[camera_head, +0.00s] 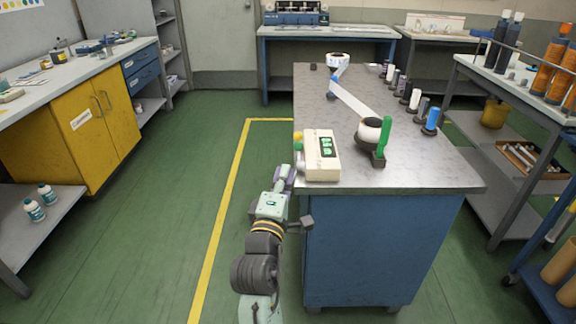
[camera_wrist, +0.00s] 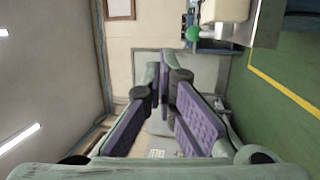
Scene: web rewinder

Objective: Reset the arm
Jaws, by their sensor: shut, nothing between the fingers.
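My arm reaches forward from the bottom of the head view, along the left side of the blue workbench (camera_head: 385,245). My gripper (camera_head: 287,172) is at the bench's left edge, beside the beige control box (camera_head: 322,157). In the wrist view my gripper (camera_wrist: 163,75) has its purple-padded fingers drawn together at the tips, with nothing held between them. The control box also shows at the top of the wrist view (camera_wrist: 225,10), with a green button (camera_wrist: 192,33) near it. I cannot tell from the head view how far apart the gripper and bench edge are.
A web rewinder with a white strip (camera_head: 352,100), a roll (camera_head: 370,131) and a green handle (camera_head: 384,137) stands on the bench. Several spools line its right side. A yellow cabinet (camera_head: 85,135) stands at left. The green floor with a yellow line (camera_head: 222,215) is clear between.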

